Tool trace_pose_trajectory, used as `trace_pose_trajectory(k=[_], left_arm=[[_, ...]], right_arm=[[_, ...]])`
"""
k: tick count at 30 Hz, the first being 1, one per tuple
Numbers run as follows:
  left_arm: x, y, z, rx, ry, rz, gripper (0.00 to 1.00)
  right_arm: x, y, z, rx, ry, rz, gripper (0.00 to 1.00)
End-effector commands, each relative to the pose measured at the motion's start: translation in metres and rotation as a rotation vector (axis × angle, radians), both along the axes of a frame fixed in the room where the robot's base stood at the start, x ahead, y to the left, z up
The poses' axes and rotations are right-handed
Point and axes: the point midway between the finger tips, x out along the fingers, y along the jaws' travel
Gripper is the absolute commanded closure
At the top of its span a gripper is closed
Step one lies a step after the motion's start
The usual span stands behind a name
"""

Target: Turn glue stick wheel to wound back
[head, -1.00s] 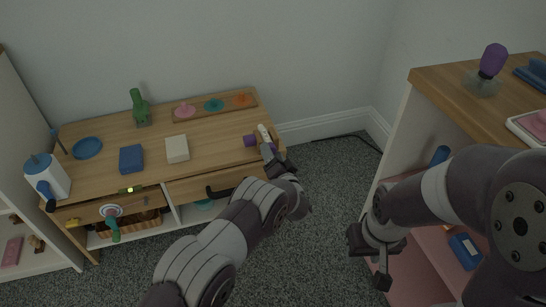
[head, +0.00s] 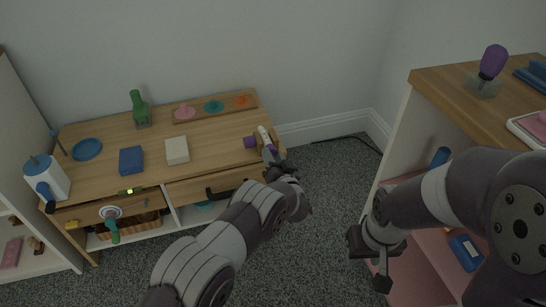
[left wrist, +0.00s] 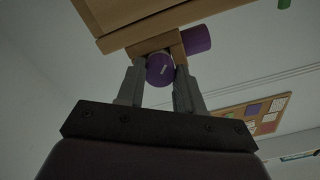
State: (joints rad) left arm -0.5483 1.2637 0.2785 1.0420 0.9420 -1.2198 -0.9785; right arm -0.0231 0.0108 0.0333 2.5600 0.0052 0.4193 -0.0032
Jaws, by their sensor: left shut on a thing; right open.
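The glue stick (head: 264,132) has a white body and lies in a wooden holder at the right end of the wooden desk. Its purple wheel (left wrist: 160,68) faces my left gripper in the left wrist view, with a small pale mark on its face. My left gripper (head: 271,154) reaches the desk's right end. In the left wrist view its two fingers (left wrist: 160,82) are shut on the wheel, one on each side. A purple cylinder (left wrist: 197,39), perhaps the cap, sits beside the holder. My right gripper (head: 367,262) is open and empty, above the floor near the right shelf.
The desk (head: 215,150) carries a cream block (head: 177,149), a blue block (head: 131,160), a green bottle-shaped thing (head: 140,108) and a peg board with coloured discs (head: 213,105). A wooden shelf unit (head: 440,85) stands at the right. The floor between is clear.

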Motion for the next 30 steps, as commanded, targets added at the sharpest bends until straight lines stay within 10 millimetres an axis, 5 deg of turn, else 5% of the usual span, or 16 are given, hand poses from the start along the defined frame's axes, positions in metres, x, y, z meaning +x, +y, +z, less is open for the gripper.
trace_pose_trajectory(k=[30], left_arm=[[0.000, -0.001, -0.002, -0.915, -0.296, 0.001, 0.94]], right_arm=[[0.000, 0.000, -0.012, 0.000, 0.000, 0.000, 0.57]])
